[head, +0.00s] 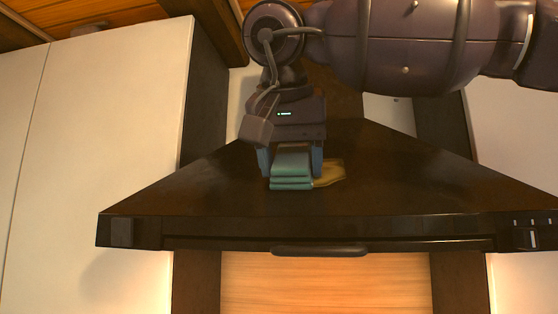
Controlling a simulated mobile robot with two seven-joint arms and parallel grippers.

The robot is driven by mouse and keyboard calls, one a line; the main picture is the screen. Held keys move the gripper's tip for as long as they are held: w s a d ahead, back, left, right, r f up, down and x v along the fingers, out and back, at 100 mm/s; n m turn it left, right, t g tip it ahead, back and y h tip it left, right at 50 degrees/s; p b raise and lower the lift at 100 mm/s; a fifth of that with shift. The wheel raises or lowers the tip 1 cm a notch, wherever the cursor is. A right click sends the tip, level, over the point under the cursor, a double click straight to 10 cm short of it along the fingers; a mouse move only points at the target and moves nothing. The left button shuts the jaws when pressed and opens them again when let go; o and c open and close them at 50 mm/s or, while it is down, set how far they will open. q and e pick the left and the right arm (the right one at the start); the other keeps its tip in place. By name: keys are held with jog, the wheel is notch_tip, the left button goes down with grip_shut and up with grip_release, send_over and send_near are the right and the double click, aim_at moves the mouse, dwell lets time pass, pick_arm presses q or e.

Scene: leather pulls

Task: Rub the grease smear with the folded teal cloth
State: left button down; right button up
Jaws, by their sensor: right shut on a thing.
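The folded teal cloth (291,168) is between the fingers of my right gripper (290,165), which is shut on it. It is held at the sloped dark face of the range hood (400,180), in front of the hood's upper middle. The yellow-brown grease smear (329,173) shows on that face just right of the cloth. The cloth and gripper hide part of the smear's left side. I cannot tell for sure whether the cloth presses on the surface. My left gripper is not in view.
A pale cabinet (95,130) stands to the left of the hood. A dark handle bar (319,251) runs along the hood's lower front edge, with small controls (531,238) at the right end.

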aim_at(330, 177)
jog(key=shift+s+d+f, duration=0.1)
jog(key=shift+s+d, duration=0.1)
jog(key=shift+d, duration=0.7)
jog(key=shift+s+d, duration=0.15)
jog(key=shift+d, duration=0.75)
jog(key=shift+s+d, duration=0.15)
jog(key=shift+d, duration=0.7)
jog(key=shift+s+d, duration=0.15)
jog(key=shift+d, duration=0.7)
jog(key=shift+p, duration=0.45)
jog(key=shift+w+a+p, duration=0.15)
jog(key=shift+a+p, duration=0.5)
jog(key=shift+a, duration=0.3)
jog(key=shift+w+a, duration=0.15)
jog(key=shift+a, duration=0.6)
jog(key=shift+w+a, duration=0.2)
jog(key=shift+a, duration=0.85)
jog(key=shift+w+a, duration=0.2)
jog(key=shift+a, duration=0.8)
jog(key=shift+w+a, duration=0.15)
jog(key=shift+a, duration=0.6)
jog(key=shift+w+a, duration=0.15)
jog(key=shift+a, duration=0.6)
jog(key=shift+d, duration=0.15)
